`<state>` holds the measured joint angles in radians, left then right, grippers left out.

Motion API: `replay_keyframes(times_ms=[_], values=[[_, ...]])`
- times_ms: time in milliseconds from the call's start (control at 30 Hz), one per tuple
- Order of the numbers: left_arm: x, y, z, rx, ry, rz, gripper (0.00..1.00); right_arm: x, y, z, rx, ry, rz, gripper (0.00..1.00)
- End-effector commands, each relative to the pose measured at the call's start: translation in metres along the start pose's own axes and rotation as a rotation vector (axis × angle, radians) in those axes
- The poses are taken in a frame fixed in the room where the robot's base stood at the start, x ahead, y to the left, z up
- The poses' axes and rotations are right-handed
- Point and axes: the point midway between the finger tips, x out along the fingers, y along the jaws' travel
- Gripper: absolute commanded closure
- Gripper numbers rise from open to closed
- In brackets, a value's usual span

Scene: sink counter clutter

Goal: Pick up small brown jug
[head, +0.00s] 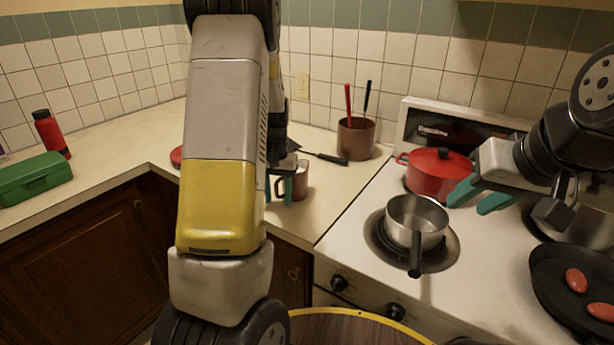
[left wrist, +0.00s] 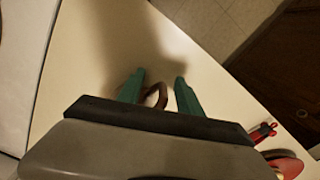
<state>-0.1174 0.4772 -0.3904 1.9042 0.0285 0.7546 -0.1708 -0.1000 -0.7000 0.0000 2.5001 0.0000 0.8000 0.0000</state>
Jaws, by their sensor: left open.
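The small brown jug (head: 301,183) stands on the counter corner left of the stove, its left part hidden behind my left gripper. My left gripper (head: 279,192) is open, pointing down at the jug's handle side. In the left wrist view, the jug's curved brown handle (left wrist: 158,92) shows between the two teal fingers of my left gripper (left wrist: 159,86); the gripper body hides the rest of the jug. I cannot tell whether the fingers touch it. My right gripper (head: 480,198) hangs over the stove, its teal fingers apart and nothing between them.
A brown crock (head: 356,139) with utensils stands behind the jug, near a black-handled spatula (head: 325,157). The stove holds a red pot (head: 437,170), a steel saucepan (head: 417,220) and a black pan (head: 560,291). A green box (head: 35,179) and red bottle (head: 51,135) stand far left.

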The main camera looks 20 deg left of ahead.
Motion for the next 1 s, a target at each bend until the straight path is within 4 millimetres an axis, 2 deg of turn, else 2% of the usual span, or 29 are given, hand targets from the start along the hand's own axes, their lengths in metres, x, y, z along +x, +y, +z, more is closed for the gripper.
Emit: replay_keyframes(times_ms=[133,333,1000], values=[[-0.0004,0.0,0.0,0.0,0.0,0.0,0.59,0.0,0.0,0.0,0.0,0.0,0.0,0.64],[-0.0006,0.0001,-0.0001,0.0,0.0,0.0,0.99,0.0,0.0,0.0,0.0,0.0,0.0,0.64],[-0.0009,0.0003,-0.0002,0.001,0.001,0.001,1.0,0.0,0.0,0.0,0.0,0.0,0.0,0.64]])
